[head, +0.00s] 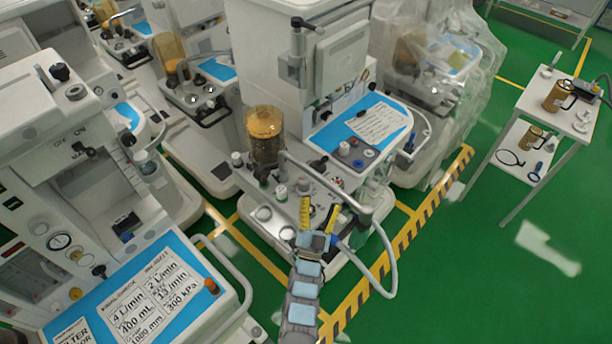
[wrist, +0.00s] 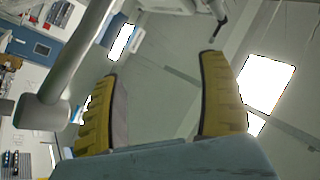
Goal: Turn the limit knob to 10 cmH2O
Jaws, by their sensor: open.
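My gripper (head: 318,210) is open, its two yellow fingers apart, low in front of the middle anaesthesia cart (head: 330,258). I cannot tell which is the limit knob, and no 10 cmH2O mark is readable. The amber-topped canister (head: 264,135) stands behind these knobs. In the wrist view my gripper (wrist: 161,68) has nothing between its fingers. That view shows ceiling and lights, with no knob visible.
A grey pipe (wrist: 75,75) crosses the wrist view's left side. Another cart (head: 150,290) stands at left, a white table (head: 562,100) at right. Green floor (head: 480,260) at right is clear.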

